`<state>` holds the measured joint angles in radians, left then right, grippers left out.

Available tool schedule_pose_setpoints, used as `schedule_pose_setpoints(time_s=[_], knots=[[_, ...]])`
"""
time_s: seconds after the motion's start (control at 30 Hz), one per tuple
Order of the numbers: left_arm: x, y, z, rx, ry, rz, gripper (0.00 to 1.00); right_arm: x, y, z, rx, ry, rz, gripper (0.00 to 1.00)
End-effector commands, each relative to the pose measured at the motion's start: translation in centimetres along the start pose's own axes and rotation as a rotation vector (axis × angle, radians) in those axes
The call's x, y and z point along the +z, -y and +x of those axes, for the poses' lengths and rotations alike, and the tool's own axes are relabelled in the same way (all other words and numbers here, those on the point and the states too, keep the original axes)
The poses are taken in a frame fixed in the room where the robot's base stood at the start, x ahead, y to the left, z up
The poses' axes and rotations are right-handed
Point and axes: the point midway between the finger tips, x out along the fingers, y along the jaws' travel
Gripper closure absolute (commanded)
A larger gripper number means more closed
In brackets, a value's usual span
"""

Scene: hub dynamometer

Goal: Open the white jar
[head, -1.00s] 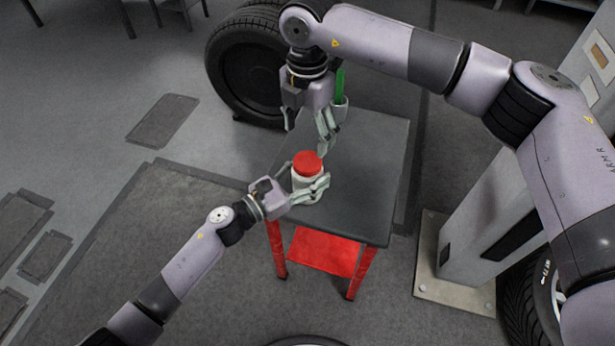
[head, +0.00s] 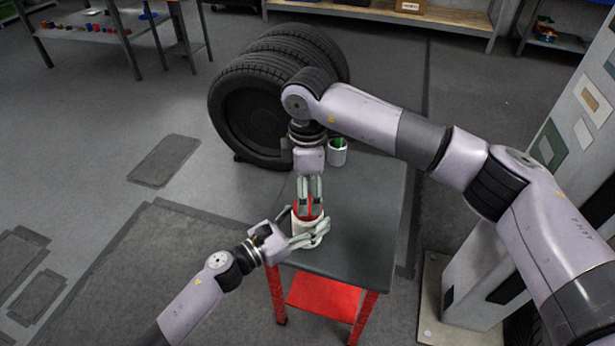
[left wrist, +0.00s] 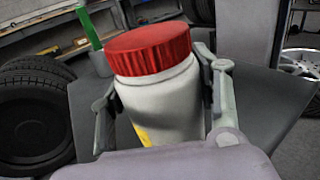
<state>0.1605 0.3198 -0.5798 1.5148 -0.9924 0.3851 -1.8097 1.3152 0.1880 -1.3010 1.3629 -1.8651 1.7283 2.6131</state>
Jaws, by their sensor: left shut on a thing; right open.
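The white jar (head: 303,232) with a red lid (head: 308,211) stands upright on the dark top of the small table (head: 370,215). The jar also shows large in the left wrist view (left wrist: 165,105), with its ribbed red lid (left wrist: 148,50) on it. My left gripper (head: 312,236) is shut on the jar's body from the lower left, a finger on either side. My right gripper (head: 310,205) points down from above, its open fingers at the lid and partly covering it. I cannot tell whether they touch it. The right fingers do not show in the left wrist view.
Several black tires (head: 255,105) stand behind the table. A grey cabinet (head: 490,270) is at the right. The table's right part is clear.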

Motion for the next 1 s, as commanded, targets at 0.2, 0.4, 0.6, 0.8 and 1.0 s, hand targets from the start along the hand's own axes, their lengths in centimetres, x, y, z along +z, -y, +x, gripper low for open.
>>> schedule_pose_setpoints(time_s=[0.2,0.4,0.6,0.8,1.0], knots=[[0.0,0.0,0.0,0.000,0.000,0.000,1.00,0.0,0.0,3.1,-0.002,0.000,-0.001,0.32],[0.0,0.0,0.0,0.000,0.000,0.000,1.00,0.0,0.0,4.2,0.001,0.000,-0.003,0.32],[0.0,0.0,0.0,0.001,0.000,0.000,1.00,0.0,0.0,4.2,0.001,0.000,-0.003,0.32],[0.0,0.0,0.0,0.001,0.000,0.000,1.00,0.0,0.0,4.2,0.001,0.000,-0.003,0.43],[0.0,0.0,0.0,0.001,0.000,0.000,1.00,0.0,0.0,4.2,0.000,0.000,-0.003,0.56]])
